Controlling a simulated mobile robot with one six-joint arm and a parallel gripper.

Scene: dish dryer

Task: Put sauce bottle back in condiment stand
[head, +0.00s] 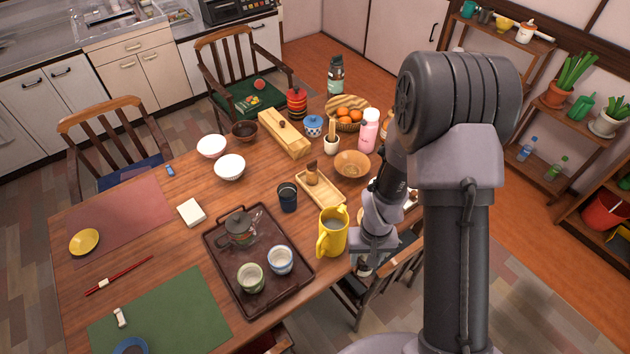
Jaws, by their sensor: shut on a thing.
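My gripper (371,249) points down at the near right edge of the table, right of the yellow pitcher. It is shut on a small dark and whitish thing (364,267), which I take to be the sauce bottle. Most of that thing is hidden by the gripper, so its shape and tilt are unclear. A light wooden tray (336,196), which looks like the condiment stand, lies on the table up and left of my gripper. A brown-topped container (312,173) stands in its far left part. The near right part of the tray looks bare.
The yellow pitcher (332,232) stands close left of my gripper, between it and the tray's near side. A dark cup (288,197) is left of the tray. A wooden bowl (352,164) stands beyond it. A dark serving tray (226,266) holds a teapot and cups.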

